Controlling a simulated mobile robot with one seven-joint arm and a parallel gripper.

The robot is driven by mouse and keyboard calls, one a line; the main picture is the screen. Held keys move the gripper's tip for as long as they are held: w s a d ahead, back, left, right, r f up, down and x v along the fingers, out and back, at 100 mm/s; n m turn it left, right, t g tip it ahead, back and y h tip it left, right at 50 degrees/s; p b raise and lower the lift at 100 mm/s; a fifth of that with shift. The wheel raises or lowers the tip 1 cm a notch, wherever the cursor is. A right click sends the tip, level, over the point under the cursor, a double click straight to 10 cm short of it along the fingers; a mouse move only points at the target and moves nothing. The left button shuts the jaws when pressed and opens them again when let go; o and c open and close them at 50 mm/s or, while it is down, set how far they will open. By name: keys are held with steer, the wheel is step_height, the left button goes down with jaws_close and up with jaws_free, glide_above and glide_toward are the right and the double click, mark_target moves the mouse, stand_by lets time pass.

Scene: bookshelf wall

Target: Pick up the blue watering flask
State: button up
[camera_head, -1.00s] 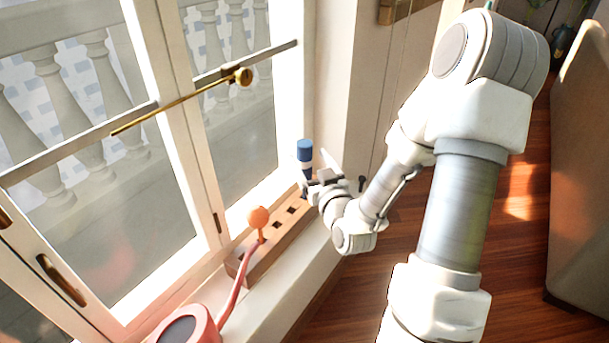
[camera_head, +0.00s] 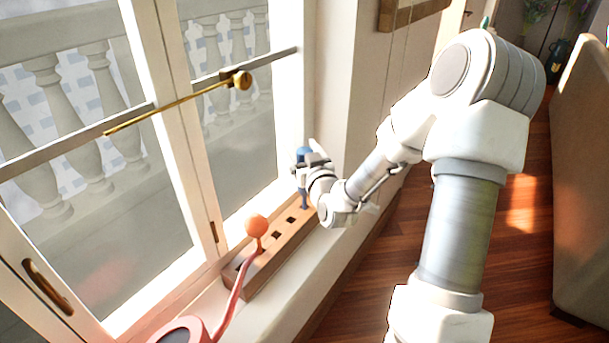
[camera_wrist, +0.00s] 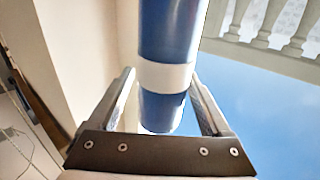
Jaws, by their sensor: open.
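The blue watering flask (camera_head: 303,154) stands upright at the far end of the wooden holder (camera_head: 262,270) on the window sill. Its blue top shows above my gripper (camera_head: 309,165), and its narrow lower part shows below it. In the wrist view the flask (camera_wrist: 168,32) is a blue cylinder with a white band, and it lies between the two fingers of my gripper (camera_wrist: 166,105). The fingers are open, one on each side of it. Gaps seem to show beside the flask, though contact is hard to judge.
An orange ball-topped object (camera_head: 257,226) stands in the near part of the holder, with empty square holes beyond it. A pink object (camera_head: 190,330) with a long curved spout sits nearer. The window frame (camera_head: 195,150) borders the sill on the left; the wall (camera_head: 350,90) rises behind.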

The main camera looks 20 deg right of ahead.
jaws_close()
stand_by(0.3)
steer(key=shift+r, duration=0.1)
